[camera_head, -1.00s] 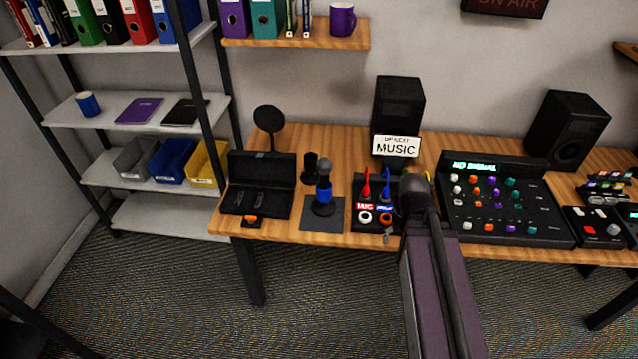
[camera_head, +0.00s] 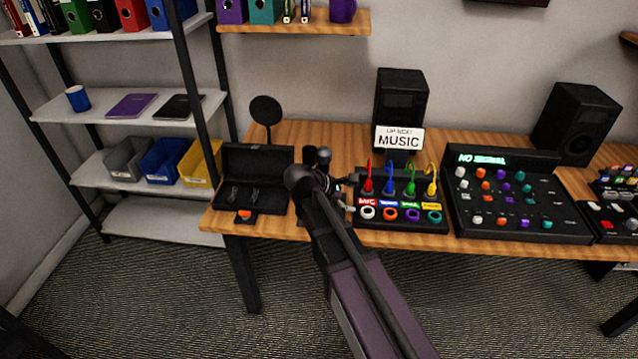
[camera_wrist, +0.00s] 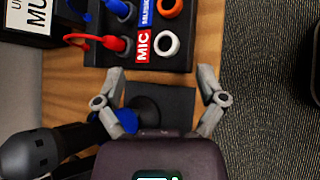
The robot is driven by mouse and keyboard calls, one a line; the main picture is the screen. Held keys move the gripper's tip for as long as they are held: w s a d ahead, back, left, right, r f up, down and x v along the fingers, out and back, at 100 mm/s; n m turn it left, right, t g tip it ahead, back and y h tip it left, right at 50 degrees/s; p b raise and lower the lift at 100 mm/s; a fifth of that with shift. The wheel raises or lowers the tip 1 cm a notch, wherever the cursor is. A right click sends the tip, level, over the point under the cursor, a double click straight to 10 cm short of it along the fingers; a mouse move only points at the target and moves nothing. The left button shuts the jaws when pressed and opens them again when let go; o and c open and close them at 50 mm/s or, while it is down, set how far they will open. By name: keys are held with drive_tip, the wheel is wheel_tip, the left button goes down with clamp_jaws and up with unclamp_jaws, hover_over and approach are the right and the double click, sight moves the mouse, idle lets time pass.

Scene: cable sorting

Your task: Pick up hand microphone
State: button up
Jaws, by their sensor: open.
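The hand microphone (camera_head: 324,155) stands upright on the desk in the head view, its head showing above my arm and the rest mostly hidden. In the wrist view a dark microphone (camera_wrist: 70,141) with a blue band slants from the left edge toward a round dark base on a dark mat (camera_wrist: 178,97). My gripper (camera_wrist: 162,72) is open, its two grey fingers spread on either side of the mat. The left finger overlaps the blue band in the picture. Nothing shows held. In the head view my gripper (camera_head: 336,188) is beside the microphone, largely hidden by my wrist.
A patch box (camera_head: 400,222) with coloured cables and rings is close on the right. An open black case (camera_head: 257,192) is on the left. A mixer (camera_head: 515,205), speakers and a "MUSIC" sign (camera_head: 400,138) stand farther right and back. The desk's front edge is near.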

drive_tip(key=w+a+n+t+h+b, duration=0.25)
drive_tip(key=a+n, duration=0.25)
drive_tip(key=a, duration=0.5)
drive_tip(key=n+t+b, duration=0.2)
drive_tip(key=n+t, duration=0.2)
drive_tip(key=n, duration=0.1)
approach(319, 168)
drive_tip(key=shift+s+a+r, duration=0.1)
drive_tip(key=shift+s+a, duration=0.15)
drive_tip(key=shift+a, duration=0.2)
drive_tip(key=shift+s+a, duration=0.25)
drive_tip(key=shift+a, duration=0.25)
drive_tip(key=shift+b+x, duration=0.85)
drive_tip(key=shift+x, duration=3.45)
drive_tip(key=shift+d, duration=0.2)
drive_tip(key=shift+b+x, duration=0.35)
drive_tip(key=shift+x, duration=2.15)
drive_tip(key=shift+s+d, duration=0.1)
drive_tip(key=shift+s, duration=0.05)
